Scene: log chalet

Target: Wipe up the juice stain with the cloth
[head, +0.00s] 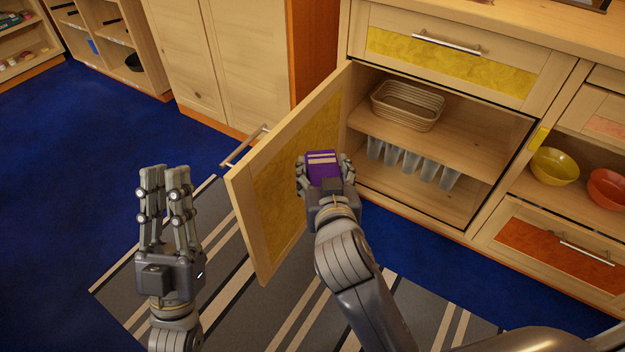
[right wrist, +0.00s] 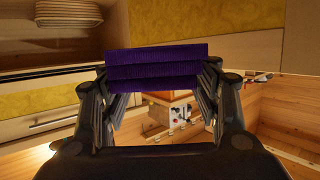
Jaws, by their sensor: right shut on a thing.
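The cloth (head: 322,168) is a folded purple piece with pale stripes on its upper face. My right gripper (head: 325,172) is shut on it, in front of the open cupboard and beside the inner face of its door. In the right wrist view the cloth (right wrist: 157,68) spans between both fingers as stacked purple folds. I see no juice stain in either view.
The cupboard door (head: 250,215) stands open between my two grippers. The cupboard holds a wicker basket (head: 408,104) on its shelf and several clear cups (head: 412,162) below. Yellow (head: 554,166) and orange (head: 606,188) bowls sit at right. A striped rug (head: 215,290) covers the floor.

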